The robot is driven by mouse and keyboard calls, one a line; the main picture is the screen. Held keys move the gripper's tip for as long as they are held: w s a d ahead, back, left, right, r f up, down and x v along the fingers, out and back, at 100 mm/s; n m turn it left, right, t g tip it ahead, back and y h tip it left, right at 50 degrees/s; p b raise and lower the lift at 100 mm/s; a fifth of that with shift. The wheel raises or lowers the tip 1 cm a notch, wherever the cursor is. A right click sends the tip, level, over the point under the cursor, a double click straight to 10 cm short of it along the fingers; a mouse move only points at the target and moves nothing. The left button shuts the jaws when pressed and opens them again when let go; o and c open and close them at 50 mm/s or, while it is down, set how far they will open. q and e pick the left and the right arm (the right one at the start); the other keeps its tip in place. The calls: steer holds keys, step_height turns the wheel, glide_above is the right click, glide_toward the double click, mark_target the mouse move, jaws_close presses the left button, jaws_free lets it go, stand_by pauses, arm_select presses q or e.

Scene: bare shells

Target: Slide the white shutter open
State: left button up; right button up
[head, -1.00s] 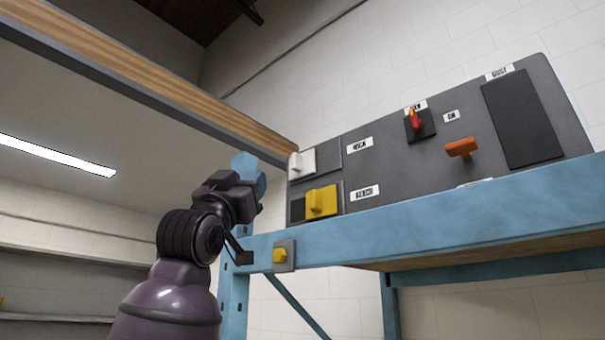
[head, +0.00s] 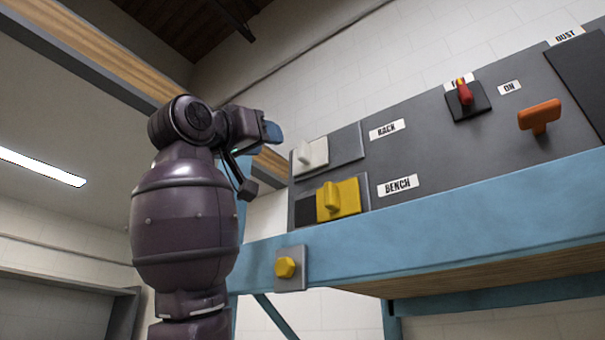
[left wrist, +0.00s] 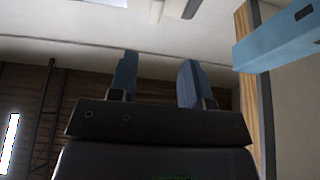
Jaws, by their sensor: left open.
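The white shutter (head: 311,155) with its raised handle sits at the left end of a grey plate on the dark panel, left of the RACK label. More of the plate shows to its right. My left gripper (head: 271,132) is just left of the shutter in the head view and a little higher, apart in the picture. In the left wrist view its two blue fingers (left wrist: 158,82) stand apart with nothing between them. My right gripper is in neither view.
Below the white shutter is a yellow shutter (head: 338,200) by the BENCH label. A red switch (head: 464,92) and an orange handle (head: 540,117) are further right. A yellow knob (head: 286,267) sits on the blue beam (head: 430,212). A wooden beam (head: 95,58) runs behind my arm.

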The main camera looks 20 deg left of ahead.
mark_target(300, 146)
arm_select(q)
steer(key=p+x, duration=0.1)
steer(key=x, duration=0.2)
steer(key=p+x, duration=0.1)
steer(key=x, duration=0.2)
steer(key=p+x, duration=0.1)
steer(key=x, duration=0.2)
steer(key=shift+d+p, duration=0.35)
steer(key=shift+d, duration=0.1)
steer(key=shift+w+d+r, duration=0.1)
steer(key=shift+w, duration=0.3)
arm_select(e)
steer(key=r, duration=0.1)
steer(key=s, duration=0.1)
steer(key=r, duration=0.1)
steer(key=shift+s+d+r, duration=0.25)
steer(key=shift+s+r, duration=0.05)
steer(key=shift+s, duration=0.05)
arm_select(q)
steer(key=shift+c, duration=0.4)
jaws_close()
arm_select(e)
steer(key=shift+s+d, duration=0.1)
